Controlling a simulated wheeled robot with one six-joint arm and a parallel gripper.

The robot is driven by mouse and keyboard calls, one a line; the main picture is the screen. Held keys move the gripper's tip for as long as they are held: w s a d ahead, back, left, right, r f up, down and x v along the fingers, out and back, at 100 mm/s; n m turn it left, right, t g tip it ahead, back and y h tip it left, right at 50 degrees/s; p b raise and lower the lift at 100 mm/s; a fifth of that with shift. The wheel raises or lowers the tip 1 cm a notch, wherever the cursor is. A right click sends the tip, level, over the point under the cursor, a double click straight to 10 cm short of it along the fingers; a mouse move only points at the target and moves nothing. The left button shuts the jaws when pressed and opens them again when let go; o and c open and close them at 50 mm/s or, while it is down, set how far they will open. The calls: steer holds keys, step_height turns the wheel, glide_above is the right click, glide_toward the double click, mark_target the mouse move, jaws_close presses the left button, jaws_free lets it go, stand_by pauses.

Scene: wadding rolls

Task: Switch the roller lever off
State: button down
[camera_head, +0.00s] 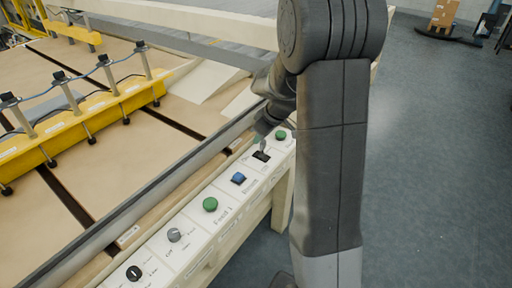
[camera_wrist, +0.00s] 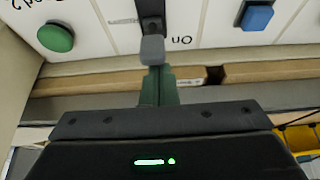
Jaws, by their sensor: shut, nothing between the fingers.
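The lever (camera_head: 261,156) is a small black switch on the white control panel, between a blue switch and the far green button. In the wrist view the lever (camera_wrist: 152,48) shows a grey tip on a dark stem, with the upside-down word "On" to its right. My gripper (camera_head: 262,140) is over the panel at the lever. In the wrist view my gripper (camera_wrist: 157,82) has its green-grey fingers closed together, empty, right at the lever's grey tip. I cannot tell whether they touch. My arm hides part of the panel's far end.
A blue switch (camera_head: 238,178) and a green button (camera_head: 210,204) sit on the near side of the lever, and another green button (camera_head: 280,135) on the far side. A grey rail (camera_head: 165,185) runs along the panel. The floor at the right (camera_head: 430,160) is clear.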

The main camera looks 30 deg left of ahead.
steer(key=shift+d+f+y+b, duration=0.25)
steer(key=shift+d+y+b, duration=0.55)
steer(key=shift+b, duration=1.7)
steer(key=shift+s+d+r+b, duration=0.1)
steer(key=shift+d+b, duration=0.15)
steer(key=shift+b, duration=0.05)
